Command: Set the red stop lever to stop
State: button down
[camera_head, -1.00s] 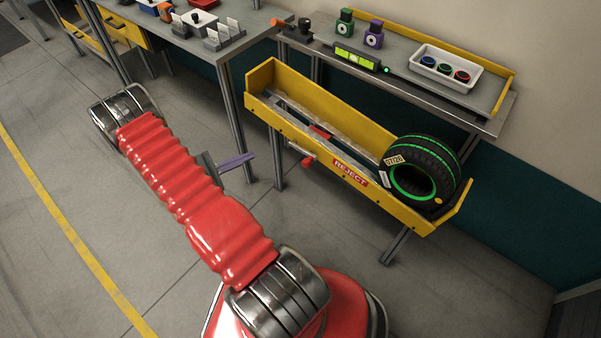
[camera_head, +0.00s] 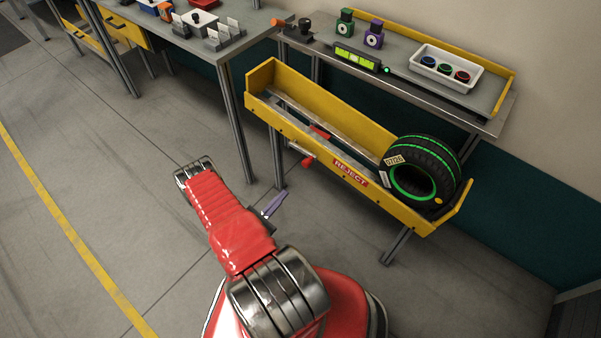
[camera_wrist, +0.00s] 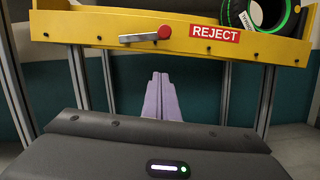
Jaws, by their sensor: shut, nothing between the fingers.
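The stop lever shows in the head view as a red knob (camera_head: 308,162) on the front of the yellow reject trough (camera_head: 405,214). In the wrist view the lever is a grey bar ending in a red knob (camera_wrist: 164,32), lying nearly level on the trough's front, left of the REJECT label. My gripper (camera_wrist: 163,76) has lilac fingers, shut together and empty, pointing at the trough below the lever and apart from it. In the head view my gripper (camera_head: 273,206) is left of and in front of the trough, over open floor.
A green-striped tyre (camera_head: 422,170) rests at the right end of the trough; part of it shows in the wrist view (camera_wrist: 265,12). A bench with a white tray (camera_head: 446,67) stands behind. Grey legs hold the trough up. The floor in front is clear.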

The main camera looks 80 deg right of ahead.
jog(key=shift+s+f, duration=0.1)
jog(key=shift+f, duration=0.05)
jog(key=shift+d, duration=0.1)
jog(key=s+d+r, duration=0.5)
jog(key=d+r, duration=0.1)
jog(key=d, duration=0.2)
jog(key=shift+r, duration=0.2)
dwell(0.8)
jog(key=shift+d, duration=0.1)
